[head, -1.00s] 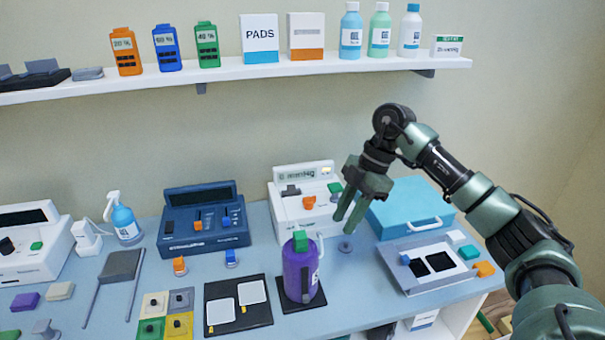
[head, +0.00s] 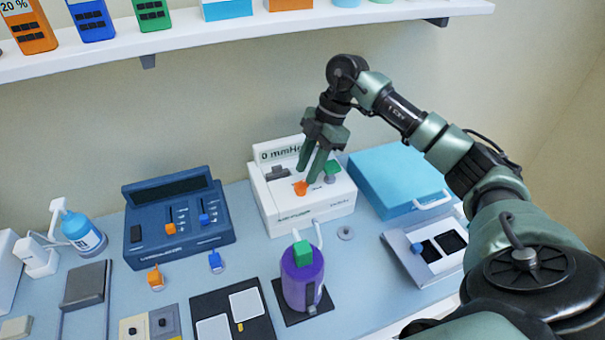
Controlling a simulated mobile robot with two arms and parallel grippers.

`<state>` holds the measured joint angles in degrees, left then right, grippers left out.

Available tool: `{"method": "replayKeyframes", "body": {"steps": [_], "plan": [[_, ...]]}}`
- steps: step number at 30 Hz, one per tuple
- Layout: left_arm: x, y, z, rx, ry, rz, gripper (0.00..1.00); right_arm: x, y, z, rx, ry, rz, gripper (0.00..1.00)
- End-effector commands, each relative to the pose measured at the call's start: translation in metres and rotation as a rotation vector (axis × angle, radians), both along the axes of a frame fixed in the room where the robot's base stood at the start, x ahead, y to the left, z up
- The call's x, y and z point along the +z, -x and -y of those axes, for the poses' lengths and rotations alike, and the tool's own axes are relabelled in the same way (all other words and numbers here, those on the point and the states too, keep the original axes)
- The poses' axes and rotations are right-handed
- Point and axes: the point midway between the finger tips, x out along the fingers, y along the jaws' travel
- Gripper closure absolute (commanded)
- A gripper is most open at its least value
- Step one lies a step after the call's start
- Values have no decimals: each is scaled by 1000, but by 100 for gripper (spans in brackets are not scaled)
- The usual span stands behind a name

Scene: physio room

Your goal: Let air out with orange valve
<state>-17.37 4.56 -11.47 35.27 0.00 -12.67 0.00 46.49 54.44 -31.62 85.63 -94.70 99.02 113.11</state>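The white pressure unit (head: 325,205) stands on the table against the wall, with a display reading "0 mmHg" (head: 282,150). The orange valve (head: 300,188) is on its sloping front, beside a green knob (head: 332,170) and a dark grey part (head: 277,173). My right gripper (head: 308,175) points down just above the orange valve, its two fingers apart with nothing between them. I cannot tell if a fingertip touches the valve. A purple cuff (head: 300,280) with a green top stands in front, with pale tubing behind it. My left gripper is out of view.
A blue console (head: 178,215) with orange and blue sliders stands left of the unit, and a light blue case (head: 395,185) right of it. A shelf (head: 230,40) with battery-like packs runs above.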

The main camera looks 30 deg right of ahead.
Motion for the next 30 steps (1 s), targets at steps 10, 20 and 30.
{"method": "replayKeyframes", "body": {"steps": [10,20,30], "plan": [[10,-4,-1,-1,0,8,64,-32,-1,-13,-1,1,0,69],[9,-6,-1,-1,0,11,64,-33,-1,-13,-1,1,0,94],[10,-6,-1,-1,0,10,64,-32,-1,-13,20,1,1,100]]}}
